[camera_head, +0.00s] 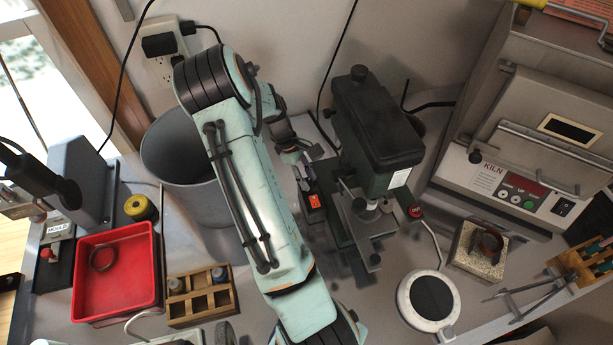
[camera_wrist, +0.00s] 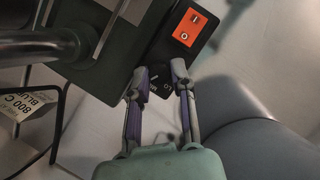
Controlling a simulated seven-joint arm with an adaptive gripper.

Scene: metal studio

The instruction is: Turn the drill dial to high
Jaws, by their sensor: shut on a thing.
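The dark green drill press (camera_head: 378,125) stands at the middle of the bench. Its black control box (camera_head: 310,187) has an orange switch (camera_head: 315,201), which also shows in the wrist view (camera_wrist: 188,27). The small black dial (camera_wrist: 160,86) is on the box's near end in the wrist view, with faint white marks around it. My gripper (camera_wrist: 160,75) has one finger on each side of the dial and is shut on it. The dial's pointer and exact setting cannot be read. In the head view my gripper (camera_head: 305,165) is small and the dial is hidden.
A grey bin (camera_head: 165,150) stands left of my arm. A red tray (camera_head: 85,300) and a wooden holder (camera_head: 180,312) are at front left. The kiln (camera_head: 520,180) and a round white-rimmed plate (camera_head: 403,300) are on the right. Cables hang behind the drill press.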

